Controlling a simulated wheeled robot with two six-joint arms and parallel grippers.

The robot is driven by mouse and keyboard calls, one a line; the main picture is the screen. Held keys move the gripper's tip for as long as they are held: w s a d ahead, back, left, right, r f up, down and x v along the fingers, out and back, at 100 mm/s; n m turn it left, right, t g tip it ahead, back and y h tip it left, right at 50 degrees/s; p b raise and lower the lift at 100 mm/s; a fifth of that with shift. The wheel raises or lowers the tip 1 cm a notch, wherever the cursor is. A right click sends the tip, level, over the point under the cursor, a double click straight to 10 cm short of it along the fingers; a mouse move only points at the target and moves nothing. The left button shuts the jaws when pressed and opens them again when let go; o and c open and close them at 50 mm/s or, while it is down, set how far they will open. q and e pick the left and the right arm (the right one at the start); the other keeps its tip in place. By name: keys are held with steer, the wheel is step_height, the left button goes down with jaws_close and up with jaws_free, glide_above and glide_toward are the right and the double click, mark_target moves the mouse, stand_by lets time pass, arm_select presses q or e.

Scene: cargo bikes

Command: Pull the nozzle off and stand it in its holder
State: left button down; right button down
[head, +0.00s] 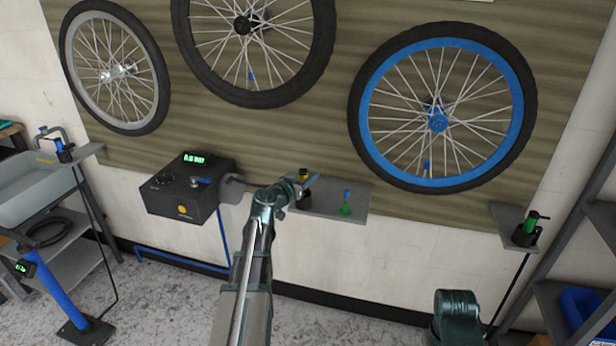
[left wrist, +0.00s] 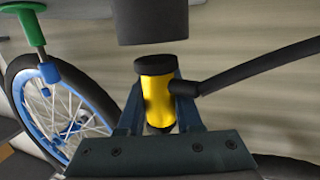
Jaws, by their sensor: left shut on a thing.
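My left gripper (head: 300,183) is shut on the yellow nozzle (head: 304,173) in front of the wall. In the left wrist view the nozzle (left wrist: 158,101) sits between the two fingers, with a black collar and a black hose (left wrist: 250,70) leaving it to the right. A black cup-shaped holder (head: 304,199) stands on the grey wall shelf (head: 325,211), just below the nozzle. In the left wrist view the holder (left wrist: 152,22) is the dark block, apart from the nozzle by a narrow gap. A green stand with a blue valve (head: 346,208) is to its right.
A black pump box (head: 187,205) hangs left of the gripper. A blue-rimmed wheel (head: 440,125) hangs above right. Side shelves hold a black-and-blue piece (head: 64,153) and a green-and-black piece (head: 527,229). My right arm shows at the bottom right.

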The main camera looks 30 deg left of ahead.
arm_select(q)
steer(key=shift+f+b, duration=0.5)
stand_by(0.9)
steer(key=shift+f+b, duration=0.55)
steer(key=shift+f, duration=0.05)
steer(key=shift+c, duration=2)
jaws_free()
steer(key=s+r+p, duration=0.1)
steer(key=s, duration=0.9)
steer(key=shift+a+r, duration=0.15)
steer(key=shift+r, duration=0.05)
